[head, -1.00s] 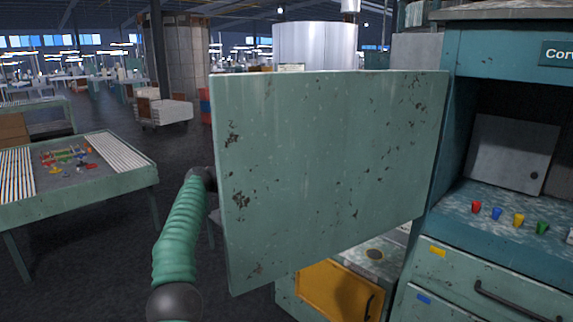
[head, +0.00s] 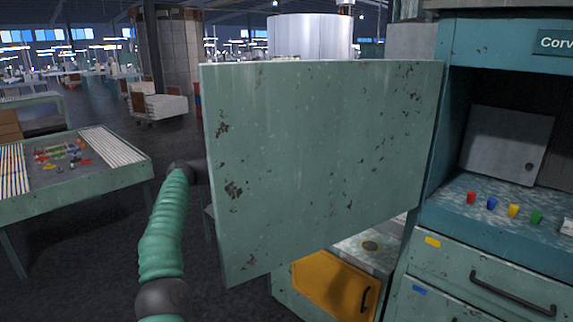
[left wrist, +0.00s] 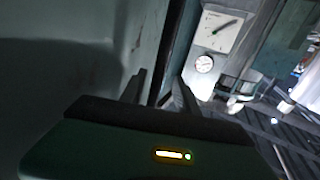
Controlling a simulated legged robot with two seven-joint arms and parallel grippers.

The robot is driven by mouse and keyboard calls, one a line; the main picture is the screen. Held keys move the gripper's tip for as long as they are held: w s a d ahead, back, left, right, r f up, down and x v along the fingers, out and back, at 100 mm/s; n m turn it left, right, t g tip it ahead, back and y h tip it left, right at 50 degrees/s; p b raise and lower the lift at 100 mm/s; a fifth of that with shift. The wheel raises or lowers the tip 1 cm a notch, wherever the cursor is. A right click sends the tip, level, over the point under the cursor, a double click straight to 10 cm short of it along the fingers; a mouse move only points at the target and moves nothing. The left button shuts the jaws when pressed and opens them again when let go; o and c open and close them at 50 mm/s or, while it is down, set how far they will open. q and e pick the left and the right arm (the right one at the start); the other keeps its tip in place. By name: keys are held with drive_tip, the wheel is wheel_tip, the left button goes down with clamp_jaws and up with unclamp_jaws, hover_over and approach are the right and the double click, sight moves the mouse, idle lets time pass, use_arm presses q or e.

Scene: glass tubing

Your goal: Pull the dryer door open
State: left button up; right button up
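The dryer door (head: 320,160) is a large pale green panel with chipped paint. In the head view it stands swung out from the teal cabinet (head: 490,45) on the right. My left arm reaches behind the door's free left edge, and the door hides my left gripper there. In the left wrist view my left gripper (left wrist: 160,88) has its two fingers apart. A greenish-grey panel, seemingly the door (left wrist: 60,70), fills the left side, close to the left finger. I cannot tell whether its edge lies between the fingers. My right gripper is in neither view.
Coloured cups (head: 513,211) stand on the cabinet's shelf above drawers (head: 480,270). A low unit with a yellow door (head: 325,287) is under the dryer door. A green table (head: 70,190) with rods stands at the left. Dark floor is open between table and door.

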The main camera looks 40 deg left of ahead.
use_arm(q)
drive_tip(key=v, duration=1.4)
drive_tip(key=shift+s+f, duration=0.1)
